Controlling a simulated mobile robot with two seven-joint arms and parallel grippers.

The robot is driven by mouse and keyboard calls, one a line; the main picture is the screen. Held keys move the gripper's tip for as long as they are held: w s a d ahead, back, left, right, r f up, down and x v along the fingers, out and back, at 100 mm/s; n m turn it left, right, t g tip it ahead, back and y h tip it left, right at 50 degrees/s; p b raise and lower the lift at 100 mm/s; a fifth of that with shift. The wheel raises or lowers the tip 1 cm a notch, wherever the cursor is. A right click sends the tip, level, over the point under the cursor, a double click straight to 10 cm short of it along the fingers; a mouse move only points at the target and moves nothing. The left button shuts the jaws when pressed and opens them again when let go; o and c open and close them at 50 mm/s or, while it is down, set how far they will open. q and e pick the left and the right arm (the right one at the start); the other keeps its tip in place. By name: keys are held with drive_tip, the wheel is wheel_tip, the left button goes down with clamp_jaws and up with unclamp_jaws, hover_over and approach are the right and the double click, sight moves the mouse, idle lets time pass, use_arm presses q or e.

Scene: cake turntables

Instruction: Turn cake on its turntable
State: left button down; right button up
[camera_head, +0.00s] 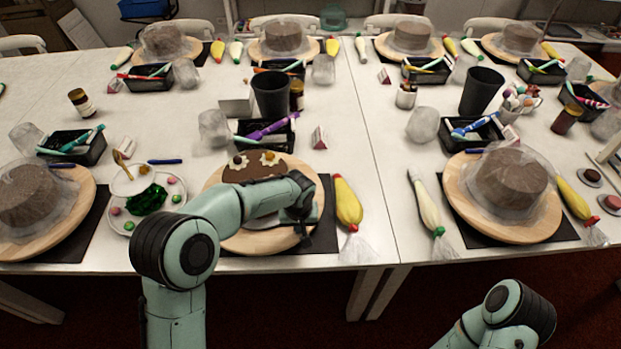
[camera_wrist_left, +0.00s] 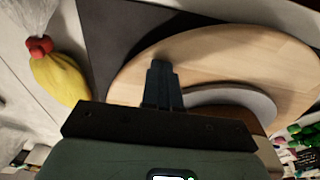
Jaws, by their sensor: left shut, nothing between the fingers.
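The chocolate cake (camera_head: 252,166) with small decorations on top sits on a round wooden turntable (camera_head: 246,243) at the table's front edge. My left forearm crosses in front and hides much of the cake's lower side. My left gripper (camera_head: 303,228) is shut and empty, pointing down at the turntable's right rim. In the left wrist view the shut fingers (camera_wrist_left: 160,72) lie over the wooden disc (camera_wrist_left: 235,58), beside a grey round board (camera_wrist_left: 235,100). I cannot tell whether the fingertips touch the wood. My right arm shows at the bottom right, but its gripper is out of view.
A yellow piping bag (camera_head: 347,203) lies just right of the turntable. A plate with coloured sweets (camera_head: 118,215) stands at its left. A black tool tray (camera_head: 262,137) and dark cup (camera_head: 271,95) stand behind. Another wrapped cake (camera_head: 508,180) is at right.

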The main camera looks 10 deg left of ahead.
drive_tip(key=shift+r, duration=0.1)
use_arm(q)
drive_tip(key=shift+w+d+p, duration=0.2)
drive_tip(key=shift+w+p, duration=0.15)
drive_tip(key=w+p, duration=0.1)
drive_tip(key=w+d+p, duration=0.1)
drive_tip(key=w, duration=0.1)
drive_tip(key=w+d+p, duration=0.1)
drive_tip(key=shift+w+r, duration=0.15)
drive_tip(key=shift+w, duration=0.15)
drive_tip(key=shift+w+d, duration=0.1)
drive_tip(key=shift+w, duration=0.15)
drive_tip(key=shift+f, duration=0.2)
use_arm(e)
drive_tip(key=w+r, duration=0.1)
drive_tip(key=r, duration=0.2)
drive_tip(key=w+r, duration=0.1)
drive_tip(key=shift+w+r, duration=0.3)
use_arm(q)
drive_tip(key=shift+s, duration=0.1)
use_arm(e)
drive_tip(key=shift+s, duration=0.1)
use_arm(q)
drive_tip(key=shift+r+p, duration=0.75)
drive_tip(key=shift+r, duration=0.75)
use_arm(e)
drive_tip(key=shift+w+r, duration=0.5)
drive_tip(key=shift+r, duration=0.15)
use_arm(q)
drive_tip(key=shift+f, duration=0.1)
